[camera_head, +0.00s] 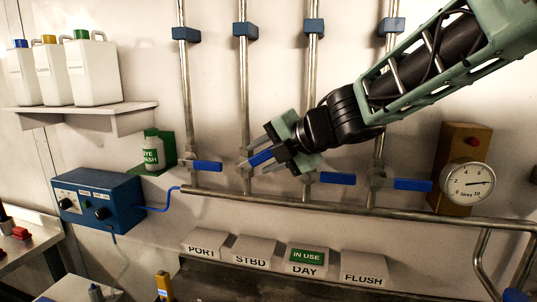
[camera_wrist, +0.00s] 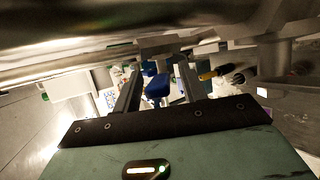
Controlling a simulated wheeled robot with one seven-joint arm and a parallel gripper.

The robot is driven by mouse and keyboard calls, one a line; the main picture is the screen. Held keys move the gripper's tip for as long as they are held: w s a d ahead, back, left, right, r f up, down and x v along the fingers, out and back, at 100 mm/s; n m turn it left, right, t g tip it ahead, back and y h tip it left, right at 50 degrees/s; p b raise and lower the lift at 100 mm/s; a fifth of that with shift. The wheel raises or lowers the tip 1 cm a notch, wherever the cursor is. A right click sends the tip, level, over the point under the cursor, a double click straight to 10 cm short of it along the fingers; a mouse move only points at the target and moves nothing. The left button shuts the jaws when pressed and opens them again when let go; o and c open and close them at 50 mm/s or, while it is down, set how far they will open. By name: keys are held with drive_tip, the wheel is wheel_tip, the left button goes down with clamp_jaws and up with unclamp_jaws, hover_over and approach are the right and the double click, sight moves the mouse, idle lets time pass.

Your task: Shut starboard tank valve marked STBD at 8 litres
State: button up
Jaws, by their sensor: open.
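The second valve from the left has a blue lever (camera_head: 260,157), tilted slightly up to the right; it stands on the pipe above the STBD label (camera_head: 250,251). My gripper (camera_head: 262,157) is open, with its fingers either side of this lever. In the wrist view the blue lever (camera_wrist: 157,88) shows between the two fingers (camera_wrist: 158,85); contact cannot be told. The round gauge (camera_head: 468,184), marked in litres, has its needle pointing right, near the 8.
Other blue levers lie about level: left (camera_head: 207,166), third (camera_head: 337,179) and far right (camera_head: 412,184). Labels PORT (camera_head: 203,245), DAY (camera_head: 307,257) with a green IN USE plate, and FLUSH (camera_head: 364,267) sit below. A horizontal pipe (camera_head: 300,206) runs under the valves.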

drive_tip(key=p+v, duration=0.2)
drive_tip(key=v, duration=1.5)
drive_tip(key=shift+d+p, duration=0.2)
drive_tip(key=shift+p, duration=0.15)
drive_tip(key=shift+r, duration=0.1)
